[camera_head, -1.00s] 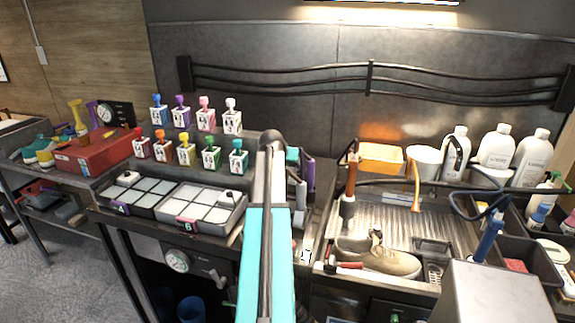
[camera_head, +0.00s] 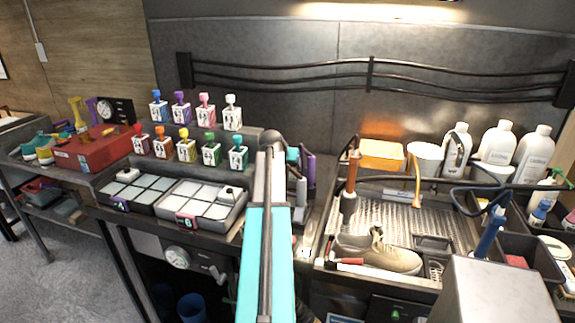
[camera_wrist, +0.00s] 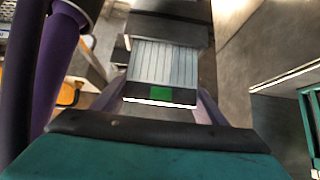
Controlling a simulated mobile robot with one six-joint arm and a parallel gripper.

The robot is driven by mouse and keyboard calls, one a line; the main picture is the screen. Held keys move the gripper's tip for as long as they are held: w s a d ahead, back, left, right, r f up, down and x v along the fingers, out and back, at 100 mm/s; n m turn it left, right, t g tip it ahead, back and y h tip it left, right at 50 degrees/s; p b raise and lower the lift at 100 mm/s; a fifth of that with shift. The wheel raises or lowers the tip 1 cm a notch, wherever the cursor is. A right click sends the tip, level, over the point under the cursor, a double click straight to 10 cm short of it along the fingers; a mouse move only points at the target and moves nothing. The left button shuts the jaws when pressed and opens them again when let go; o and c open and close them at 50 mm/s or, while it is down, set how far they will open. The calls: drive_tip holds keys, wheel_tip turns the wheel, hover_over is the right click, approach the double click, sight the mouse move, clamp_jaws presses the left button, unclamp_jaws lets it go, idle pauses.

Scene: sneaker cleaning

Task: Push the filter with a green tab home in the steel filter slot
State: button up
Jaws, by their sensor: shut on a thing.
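The filter (camera_wrist: 165,62) shows in the wrist view as a pale pleated panel with a dark front edge and a green tab (camera_wrist: 161,93). My gripper (camera_wrist: 158,104) is shut on the filter's front end, with purple fingers on either side. The far end of the filter meets a dark grey housing (camera_wrist: 165,29), which appears to be the steel filter slot. How deep the filter sits inside cannot be told. In the head view, my turquoise arm hides the filter and the slot.
A sneaker (camera_head: 385,256) lies on the ribbed steel tray (camera_head: 400,222) at the right. White bottles (camera_head: 497,145) stand behind it. Stampers (camera_head: 211,150) and two divided trays (camera_head: 203,204) stand left of my arm. A red toolbox (camera_head: 98,151) is farther left.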

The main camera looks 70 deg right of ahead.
drive_tip(key=shift+f, duration=0.25)
drive_tip(key=o, duration=1.2)
drive_tip(key=shift+c, duration=0.2)
drive_tip(key=shift+a+r, duration=0.1)
drive_tip(key=b+v, duration=0.2)
drive_tip(key=v, duration=1.1)
drive_tip(key=shift+a+r+b, duration=0.2)
drive_tip(key=shift+b, duration=0.2)
drive_tip(key=shift+r, duration=0.1)
